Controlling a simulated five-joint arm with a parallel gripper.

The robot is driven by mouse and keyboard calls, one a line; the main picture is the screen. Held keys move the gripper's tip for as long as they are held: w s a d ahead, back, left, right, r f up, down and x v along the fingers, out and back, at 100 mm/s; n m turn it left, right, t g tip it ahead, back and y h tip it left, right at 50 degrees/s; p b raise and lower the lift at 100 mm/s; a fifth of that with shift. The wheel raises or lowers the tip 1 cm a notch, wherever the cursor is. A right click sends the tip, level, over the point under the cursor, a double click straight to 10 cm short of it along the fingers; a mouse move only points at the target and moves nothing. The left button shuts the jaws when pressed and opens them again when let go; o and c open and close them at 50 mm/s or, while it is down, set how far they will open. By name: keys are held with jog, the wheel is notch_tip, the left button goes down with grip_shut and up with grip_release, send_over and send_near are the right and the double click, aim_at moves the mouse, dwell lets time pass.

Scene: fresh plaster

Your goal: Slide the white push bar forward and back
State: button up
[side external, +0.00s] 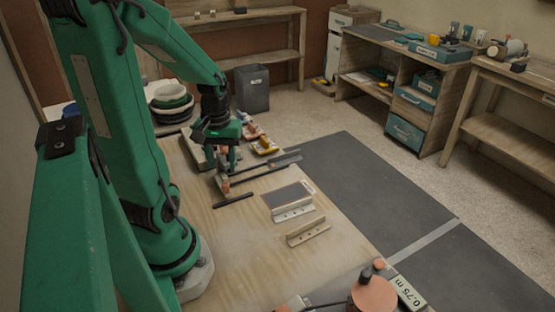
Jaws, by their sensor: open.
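My gripper (223,170) is open above the far left part of the wooden table (215,250), pointing down. It is close to a dark rail (265,173) and a small orange-brown block; contact with them cannot be told. A whitish bar with holes (293,211) lies right of and nearer the camera than my gripper, along the near edge of a dark plate (288,196). It looks like the white push bar, though this is not certain. My gripper is apart from it.
A beige bar with holes (307,231) lies nearer the camera. A short dark bar (233,200) lies below my gripper. Stacked bowls (171,100) and small coloured items stand behind. An orange round object (373,294) is at the front. The table's middle front is clear.

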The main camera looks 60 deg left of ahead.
aim_at(225, 184)
jog(key=shift+f, duration=3.55)
grip_shut()
